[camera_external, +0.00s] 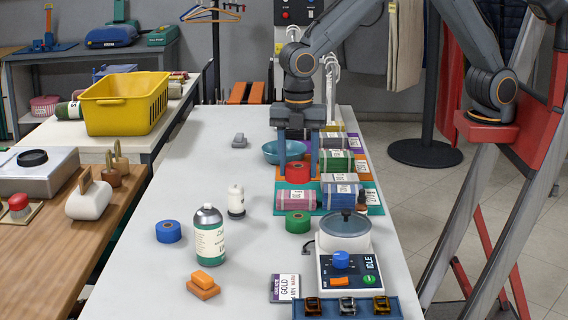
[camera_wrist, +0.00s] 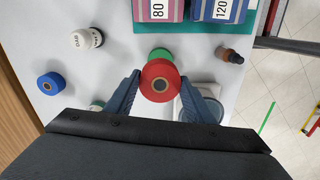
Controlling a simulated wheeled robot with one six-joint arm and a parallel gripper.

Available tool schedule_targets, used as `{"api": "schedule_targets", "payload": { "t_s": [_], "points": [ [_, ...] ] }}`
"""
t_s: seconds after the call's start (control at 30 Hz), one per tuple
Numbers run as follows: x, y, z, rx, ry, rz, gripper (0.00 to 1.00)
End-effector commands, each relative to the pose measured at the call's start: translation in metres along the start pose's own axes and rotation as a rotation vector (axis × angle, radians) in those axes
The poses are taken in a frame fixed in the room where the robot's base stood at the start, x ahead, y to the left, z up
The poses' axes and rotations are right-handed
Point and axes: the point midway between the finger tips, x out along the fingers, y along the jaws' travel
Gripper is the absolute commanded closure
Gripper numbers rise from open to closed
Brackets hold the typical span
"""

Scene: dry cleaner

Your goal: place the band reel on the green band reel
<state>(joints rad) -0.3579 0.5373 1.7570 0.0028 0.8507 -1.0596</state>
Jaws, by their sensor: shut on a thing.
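A red band reel (camera_external: 298,172) is between the fingers of my gripper (camera_external: 294,160), which is shut on it and holds it up above the table. In the wrist view the red reel (camera_wrist: 160,81) sits between both fingertips. The green band reel (camera_external: 298,221) lies on the table below and nearer the camera, left of the scale-like device. In the wrist view only the far edge of the green reel (camera_wrist: 159,54) shows; the red reel covers the rest. A blue band reel (camera_external: 168,231) lies apart at the left, also in the wrist view (camera_wrist: 50,83).
Folded bundles (camera_external: 340,196) on a teal mat stand just behind the green reel. A device with a round pan (camera_external: 343,240) is close at its right. A white bottle (camera_external: 236,201), a larger green-labelled bottle (camera_external: 209,236) and orange blocks (camera_external: 203,285) stand to the left.

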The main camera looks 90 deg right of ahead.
Motion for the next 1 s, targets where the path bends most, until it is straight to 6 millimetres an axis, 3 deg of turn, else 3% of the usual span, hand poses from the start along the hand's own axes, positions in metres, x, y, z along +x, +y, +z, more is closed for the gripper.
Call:
{"api": "schedule_targets", "payload": {
  "t_s": [0.3,0.53,0.73,1.0],
  "points": [
    [0.048,-0.003,-0.002,0.001,-0.001,-0.003,0.74],
    [0.065,-0.002,-0.002,0.001,-0.001,-0.002,0.74],
    [0.092,-0.002,-0.002,0.001,-0.002,-0.003,0.74],
    [0.097,-0.001,-0.002,0.001,0.0,0.0,0.74]
  ]
}}
